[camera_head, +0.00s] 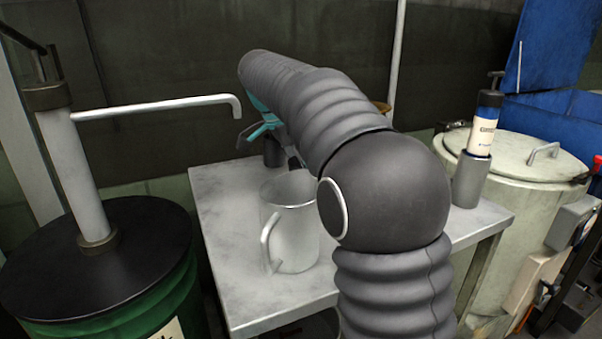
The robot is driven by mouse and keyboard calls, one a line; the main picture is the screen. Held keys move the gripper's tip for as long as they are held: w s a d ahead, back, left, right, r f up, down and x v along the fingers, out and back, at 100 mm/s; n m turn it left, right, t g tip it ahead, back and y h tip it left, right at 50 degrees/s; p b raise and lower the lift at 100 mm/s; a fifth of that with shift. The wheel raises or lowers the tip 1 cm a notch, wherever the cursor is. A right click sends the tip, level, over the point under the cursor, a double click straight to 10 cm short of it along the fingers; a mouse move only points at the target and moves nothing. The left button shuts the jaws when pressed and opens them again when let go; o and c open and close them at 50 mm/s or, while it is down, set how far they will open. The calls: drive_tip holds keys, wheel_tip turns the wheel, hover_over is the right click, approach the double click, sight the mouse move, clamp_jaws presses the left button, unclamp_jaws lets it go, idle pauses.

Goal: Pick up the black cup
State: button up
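I cannot make out a black cup for certain. A small dark shape (273,152) shows at the back edge of the grey table, mostly behind my arm. I cannot tell if it is the cup or part of my gripper. Teal parts (262,130) show just above it, beside my arm, and may belong to my gripper. My arm reaches over the table and hides most of that area. Whether the fingers are open or shut cannot be seen.
A metal pitcher (292,225) stands on the table (235,215), close to my arm. A labelled tube (484,130) stands in a dark grey holder (470,182) at the right. A drum with a pump (95,260) is left; a pale lidded vat (530,165) is right.

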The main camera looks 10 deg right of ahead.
drive_tip(key=c, duration=1.1)
drive_tip(key=shift+r, duration=0.1)
